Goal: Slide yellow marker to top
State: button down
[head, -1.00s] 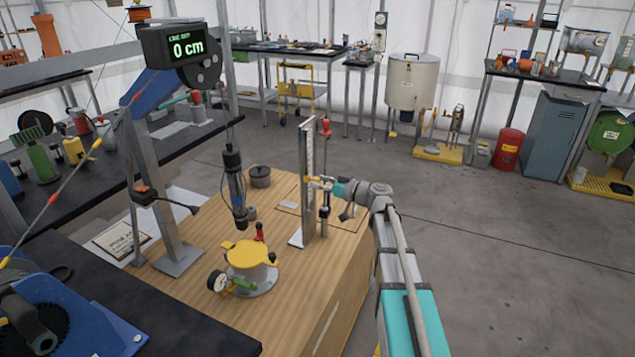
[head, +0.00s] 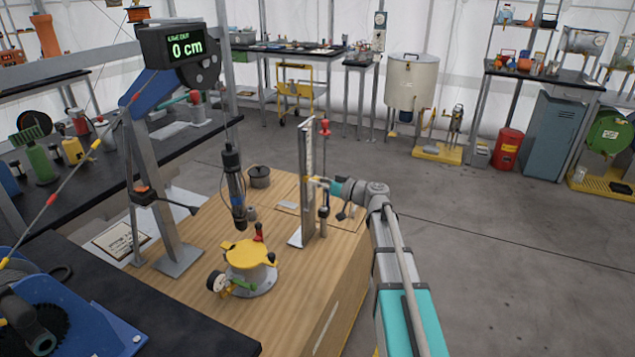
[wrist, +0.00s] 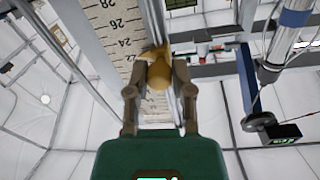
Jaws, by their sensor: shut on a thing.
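The upright scale post (head: 306,165) stands on the wooden bench. In the wrist view its white numbered face (wrist: 112,22) shows numbers rising towards the picture's top, with 22, 24 and 26 readable. The yellow marker (wrist: 159,72) sits against the scale, just below the 22. My gripper (wrist: 159,82) is shut on it, one finger on each side. In the head view my gripper (head: 322,183) reaches the post from the right, about midway up. The marker is tiny there and mostly hidden by the fingers.
A yellow-lidded pot (head: 248,255), a hanging dark cylinder (head: 232,175) and a small dark pot (head: 259,176) are to the left. Open floor lies to the right.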

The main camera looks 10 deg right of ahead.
jog(key=p, duration=1.3)
send_near(302, 139)
jog(key=x, duration=0.5)
jog(key=shift+w+a+f, duration=0.1)
jog(key=shift+w+f, duration=0.05)
jog(key=shift+w, duration=0.1)
jog(key=shift+c, duration=2.4)
grip_release()
jog(key=v, duration=1.2)
